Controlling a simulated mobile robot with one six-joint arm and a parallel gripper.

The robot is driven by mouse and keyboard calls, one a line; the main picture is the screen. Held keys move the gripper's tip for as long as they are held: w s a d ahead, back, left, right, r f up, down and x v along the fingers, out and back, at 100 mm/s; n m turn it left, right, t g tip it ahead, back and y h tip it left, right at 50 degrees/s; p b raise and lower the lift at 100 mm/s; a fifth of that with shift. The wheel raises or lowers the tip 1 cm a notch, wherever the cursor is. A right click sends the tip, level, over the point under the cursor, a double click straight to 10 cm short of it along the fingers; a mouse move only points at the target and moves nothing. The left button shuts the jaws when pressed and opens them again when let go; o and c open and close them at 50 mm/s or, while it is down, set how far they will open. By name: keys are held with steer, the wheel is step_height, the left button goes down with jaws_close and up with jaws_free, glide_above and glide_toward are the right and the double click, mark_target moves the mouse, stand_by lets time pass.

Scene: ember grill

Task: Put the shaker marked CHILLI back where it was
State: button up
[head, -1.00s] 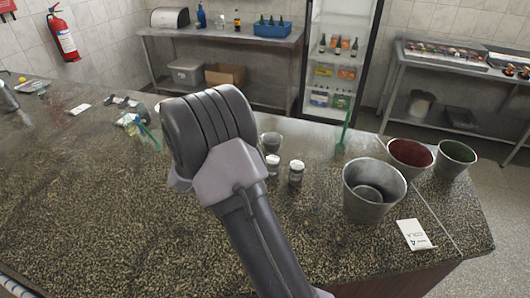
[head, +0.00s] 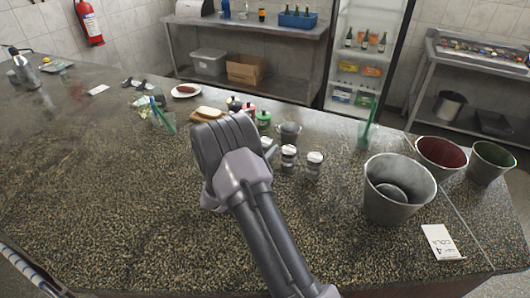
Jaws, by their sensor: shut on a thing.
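Small shakers with pale lids stand on the speckled counter (head: 120,200) just right of my arm: one shaker (head: 288,156), a second shaker (head: 314,165), and a third (head: 267,143) partly hidden by the arm. Their labels are too small to read, so I cannot tell which, if any, is marked CHILLI. My arm reaches up from the bottom of the head view, and its dark ribbed joint covers the counter beyond. My gripper and anything in it are hidden behind this joint.
Behind the shakers stand a grey cup (head: 289,134) and a green-topped bottle (head: 263,119). Bread (head: 208,111) and a plate (head: 186,91) lie further back. A metal bucket (head: 380,207), a red bucket (head: 440,157) and a COLA card (head: 441,242) are right. The counter's left front is clear.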

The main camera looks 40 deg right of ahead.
steer(key=shift+f, duration=0.25)
steer(key=o, duration=1.1)
steer(key=shift+r, duration=0.1)
steer(key=shift+r, duration=0.1)
